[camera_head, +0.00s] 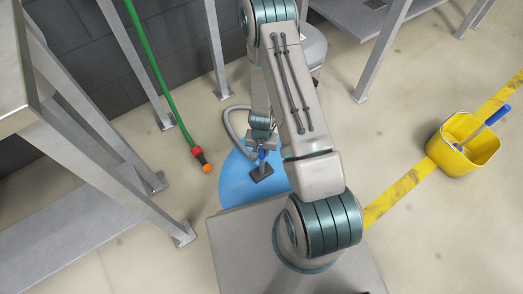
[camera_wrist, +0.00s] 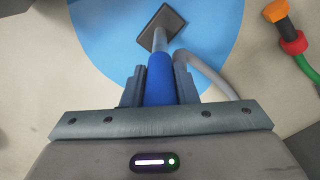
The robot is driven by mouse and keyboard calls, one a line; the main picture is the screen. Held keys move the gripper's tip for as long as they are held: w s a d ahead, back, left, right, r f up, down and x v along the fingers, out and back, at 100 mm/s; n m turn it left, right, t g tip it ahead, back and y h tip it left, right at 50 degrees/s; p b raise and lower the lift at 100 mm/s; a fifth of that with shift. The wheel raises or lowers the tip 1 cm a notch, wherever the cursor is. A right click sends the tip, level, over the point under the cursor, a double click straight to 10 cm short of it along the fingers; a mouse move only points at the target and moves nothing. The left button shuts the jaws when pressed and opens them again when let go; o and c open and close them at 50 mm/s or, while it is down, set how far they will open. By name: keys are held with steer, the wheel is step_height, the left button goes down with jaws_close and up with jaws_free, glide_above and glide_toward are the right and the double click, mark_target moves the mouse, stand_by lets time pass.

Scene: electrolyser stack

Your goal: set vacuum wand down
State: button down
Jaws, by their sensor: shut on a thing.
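The vacuum wand has a blue grip (camera_wrist: 160,78), a grey tube and a dark square nozzle (camera_wrist: 162,27). My gripper (camera_wrist: 160,88) is shut on the blue grip, with a finger on each side of it. In the head view my gripper (camera_head: 262,142) is low over a round blue patch (camera_head: 236,182) on the floor, and the dark nozzle (camera_head: 261,173) shows over that patch. I cannot tell whether the nozzle touches the floor. A grey hose (camera_wrist: 205,80) runs from the wand; in the head view it curves left of my gripper.
A green hose (camera_head: 160,75) with a red and orange end (camera_head: 202,159) hangs down to the left of the blue patch. Grey metal frames (camera_head: 110,150) stand at left. A yellow bucket (camera_head: 462,150) with a blue-handled tool stands at right near a yellow floor stripe (camera_head: 400,190). Open floor lies between.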

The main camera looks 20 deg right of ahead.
steer(key=c, duration=1.1)
jaws_free()
steer(key=shift+f, duration=0.1)
steer(key=shift+c, duration=0.2)
step_height(320, 180, up, 12)
steer(key=p, duration=0.5)
steer(key=shift+r, duration=0.25)
steer(key=s+a+r+n+t+y, duration=0.1)
steer(key=s+r+n, duration=0.1)
steer(key=r, duration=1.1)
steer(key=s+a+r+n, duration=0.1)
steer(key=s+r+n, duration=0.15)
steer(key=r, duration=1.15)
steer(key=s+d+r+n+h, duration=0.1)
steer(key=s+r, duration=0.6)
steer(key=s, duration=0.2)
steer(key=shift+s+d+r, duration=0.15)
steer(key=shift+d+r, duration=0.1)
steer(key=shift+r, duration=0.1)
